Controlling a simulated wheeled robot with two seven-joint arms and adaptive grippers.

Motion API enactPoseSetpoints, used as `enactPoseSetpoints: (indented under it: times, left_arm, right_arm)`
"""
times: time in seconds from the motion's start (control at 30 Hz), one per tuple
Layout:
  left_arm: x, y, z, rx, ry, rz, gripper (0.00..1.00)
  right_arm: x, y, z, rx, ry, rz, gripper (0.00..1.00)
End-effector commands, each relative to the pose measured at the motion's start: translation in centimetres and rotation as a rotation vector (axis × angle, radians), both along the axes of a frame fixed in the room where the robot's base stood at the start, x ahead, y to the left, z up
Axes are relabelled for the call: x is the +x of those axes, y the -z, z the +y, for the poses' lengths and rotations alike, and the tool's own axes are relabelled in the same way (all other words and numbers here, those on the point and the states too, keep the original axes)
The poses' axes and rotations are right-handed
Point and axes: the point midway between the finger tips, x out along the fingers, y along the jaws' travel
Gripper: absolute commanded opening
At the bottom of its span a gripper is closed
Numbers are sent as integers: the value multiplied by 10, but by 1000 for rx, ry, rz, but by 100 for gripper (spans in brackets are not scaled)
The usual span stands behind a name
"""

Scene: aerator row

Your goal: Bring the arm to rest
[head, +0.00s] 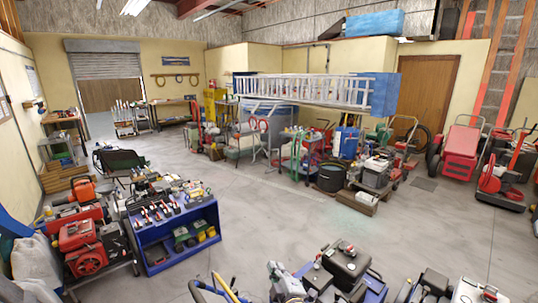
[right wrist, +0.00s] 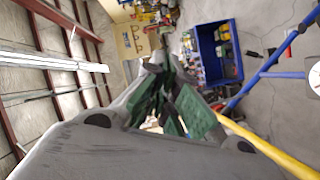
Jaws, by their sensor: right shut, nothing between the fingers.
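My right gripper (head: 276,269) shows small at the bottom middle of the head view, above the floor. In the right wrist view my right gripper (right wrist: 172,92) fills the middle, with its dark green fingers close together. It is shut and I see nothing held in it. My left gripper is not in view.
A blue tool cart (head: 178,235) stands at the left, and it also shows in the right wrist view (right wrist: 218,55). A red engine machine (head: 82,248) is left of it. Black machines (head: 345,267) stand at the bottom right. The grey floor (head: 265,215) between is open.

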Motion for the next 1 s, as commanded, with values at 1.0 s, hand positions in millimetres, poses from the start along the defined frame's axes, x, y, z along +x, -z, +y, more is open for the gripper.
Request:
enactPoseSetpoints:
  times: [1.0]
  left_arm:
    - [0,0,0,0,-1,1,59]
  right_arm:
    - [-207,92,-176,548,718,923,0]
